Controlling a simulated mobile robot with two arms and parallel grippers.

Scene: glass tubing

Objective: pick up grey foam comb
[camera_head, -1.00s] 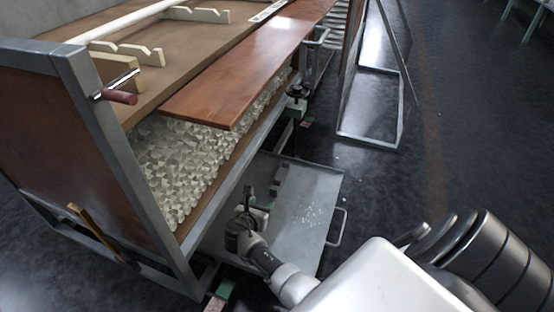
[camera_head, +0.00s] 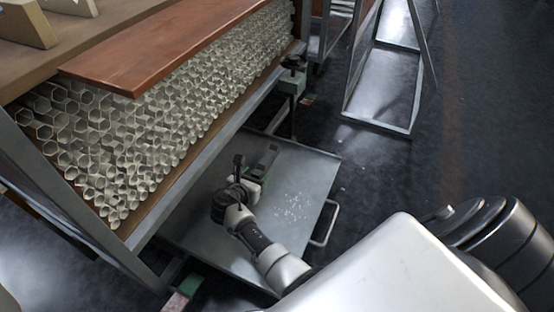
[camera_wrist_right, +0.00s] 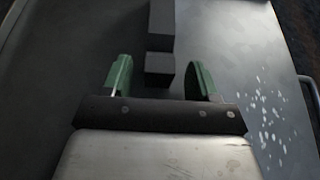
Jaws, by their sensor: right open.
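The grey foam comb (camera_head: 267,158) lies on the low metal tray, just beyond my right gripper. In the right wrist view the comb (camera_wrist_right: 161,22) is a dark grey blocky strip running away from me, with a notch along it. My right gripper (camera_head: 253,172) is low over the tray. In the right wrist view its green-padded fingers (camera_wrist_right: 159,78) are open, and the near end of the comb shows between them. I cannot tell if a finger touches it. My left gripper is not in view.
The metal tray (camera_head: 215,232) has a handle (camera_head: 324,222) at its right and scattered white bits on it. A rack of stacked glass tubes (camera_head: 130,150) under a reddish wooden board (camera_head: 170,45) stands close on the left. A metal frame (camera_head: 375,127) stands on the floor beyond.

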